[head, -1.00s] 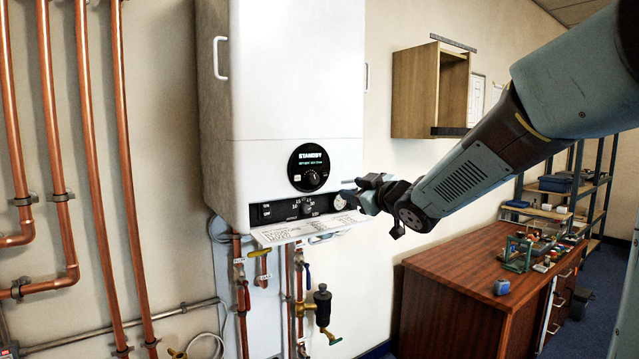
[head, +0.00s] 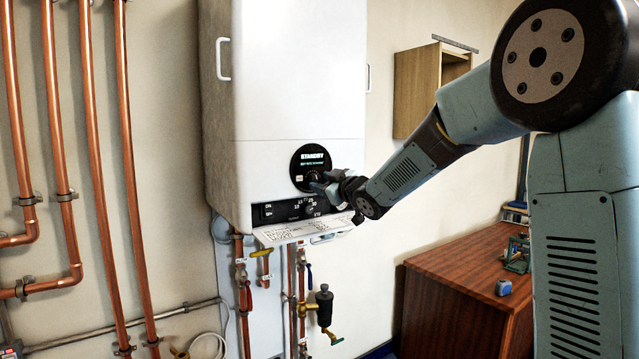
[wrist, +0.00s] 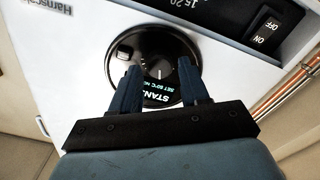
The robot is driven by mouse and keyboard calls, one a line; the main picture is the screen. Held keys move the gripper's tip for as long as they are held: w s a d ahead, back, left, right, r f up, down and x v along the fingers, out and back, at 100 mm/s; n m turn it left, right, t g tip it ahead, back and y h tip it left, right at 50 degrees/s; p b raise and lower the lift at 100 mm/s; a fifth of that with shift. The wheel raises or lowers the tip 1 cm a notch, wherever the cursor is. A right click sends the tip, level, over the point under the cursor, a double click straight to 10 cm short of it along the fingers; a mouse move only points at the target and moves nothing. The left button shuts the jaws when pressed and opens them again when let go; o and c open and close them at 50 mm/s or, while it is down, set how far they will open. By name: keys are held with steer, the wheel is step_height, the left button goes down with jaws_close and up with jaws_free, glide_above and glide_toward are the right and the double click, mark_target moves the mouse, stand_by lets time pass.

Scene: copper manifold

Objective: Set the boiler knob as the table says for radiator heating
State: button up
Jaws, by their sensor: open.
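The white boiler (head: 285,70) hangs on the wall. Its round black display (head: 302,158) reads STANDBY, with a smaller line below that seems to start with SET. A dark knob (wrist: 159,72) with a pale pointer line sits in this display, upside down in the wrist view. My gripper (wrist: 161,82) is open, its two fingers on either side of the knob in that view; I cannot tell whether they touch it. In the head view my gripper (head: 325,186) covers the display's lower right. The printed table (head: 305,230) lies on the lowered flap, too small to read.
Below the display is a black panel (head: 270,212) with switches and a numbered scale; a rocker switch (wrist: 268,28) shows in the wrist view. Copper pipes (head: 90,130) run at left. Valves (head: 322,305) hang below.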

steer(key=shift+x, duration=1)
steer(key=shift+c, duration=0.3)
steer(key=c, duration=0.7)
